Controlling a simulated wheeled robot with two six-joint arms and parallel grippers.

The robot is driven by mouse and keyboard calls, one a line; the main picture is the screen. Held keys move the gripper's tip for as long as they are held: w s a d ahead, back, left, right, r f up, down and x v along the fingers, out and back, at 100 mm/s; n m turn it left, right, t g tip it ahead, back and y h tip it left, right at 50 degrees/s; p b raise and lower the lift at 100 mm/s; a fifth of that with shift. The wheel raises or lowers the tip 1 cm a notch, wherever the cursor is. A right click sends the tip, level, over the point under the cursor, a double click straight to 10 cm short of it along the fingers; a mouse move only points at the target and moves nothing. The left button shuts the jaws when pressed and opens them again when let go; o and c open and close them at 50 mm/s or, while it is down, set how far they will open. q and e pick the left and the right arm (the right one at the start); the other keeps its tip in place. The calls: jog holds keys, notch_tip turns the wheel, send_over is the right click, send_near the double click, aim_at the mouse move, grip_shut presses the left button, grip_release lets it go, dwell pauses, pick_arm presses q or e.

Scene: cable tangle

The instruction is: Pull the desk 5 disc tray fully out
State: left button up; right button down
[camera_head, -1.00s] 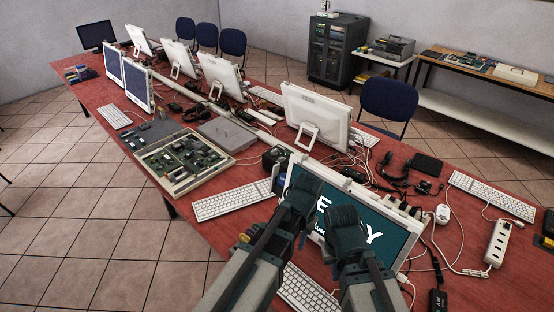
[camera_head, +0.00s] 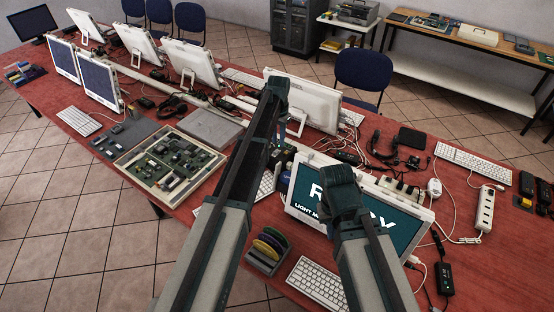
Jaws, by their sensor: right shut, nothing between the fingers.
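A white all-in-one computer (camera_head: 424,228) stands on the red table in front of me. Its teal screen shows large white text, partly covered by my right arm. I cannot make out a disc tray on any computer, nor which desk is number 5. My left gripper (camera_head: 277,84) reaches far forward, in front of the back of another white monitor (camera_head: 316,104); its fingers are too hidden to judge. My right gripper (camera_head: 340,178) is shut and empty, in front of the teal screen in the picture.
A rack of coloured discs (camera_head: 266,250) stands at the table's near edge beside a white keyboard (camera_head: 318,283). An open circuit-board case (camera_head: 172,163) lies to the left. Cables and a power strip (camera_head: 486,209) clutter the right side.

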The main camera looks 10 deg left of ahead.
aim_at(278, 163)
pick_arm(q)
notch_tip(278, 163, down, 14)
jog(key=b, duration=1.4)
jog(key=shift+s+d, duration=0.1)
jog(key=shift+r, duration=0.1)
jog(key=shift+c, duration=0.3)
grip_shut()
dwell(0.3)
